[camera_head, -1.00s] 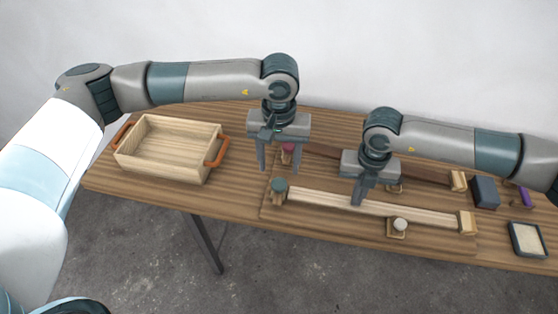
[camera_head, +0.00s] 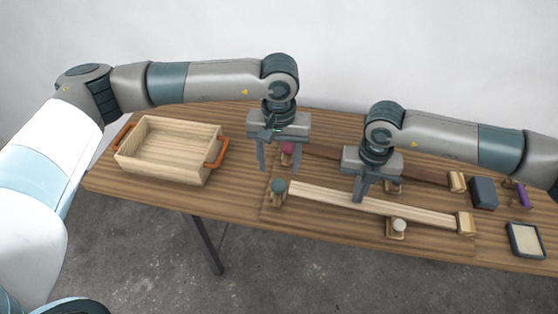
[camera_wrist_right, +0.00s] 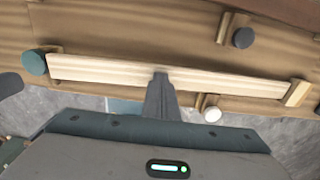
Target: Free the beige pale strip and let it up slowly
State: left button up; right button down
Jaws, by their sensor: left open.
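The beige pale strip (camera_head: 322,196) runs along the front of the board, its left end beside a teal-topped knob (camera_head: 278,187) and its right end at a wooden block (camera_head: 466,222). Its left end looks slightly raised. My right gripper (camera_head: 359,198) is shut, its fingertips against the strip left of its middle. In the right wrist view the fingers (camera_wrist_right: 160,76) overlap the strip (camera_wrist_right: 105,70), and the teal knob (camera_wrist_right: 33,62) stands at its left end. My left gripper (camera_head: 277,168) is open and empty, behind the teal knob near a red-pink knob (camera_head: 288,148).
A brown strip (camera_head: 324,151) lies behind, partly hidden by my arms. A white-topped knob (camera_head: 399,225) stands in front of the pale strip. A wooden tray (camera_head: 170,168) with orange handles is at left. A dark block (camera_head: 484,193), a purple item (camera_head: 522,195) and a dark-rimmed tray (camera_head: 513,237) are at right.

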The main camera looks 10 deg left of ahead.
jog(key=shift+r+p, duration=0.45)
jog(key=shift+r, duration=1.35)
notch_tip(320, 180, up, 5)
jog(key=shift+f+p, duration=0.15)
jog(key=shift+p, duration=0.5)
dwell(0.7)
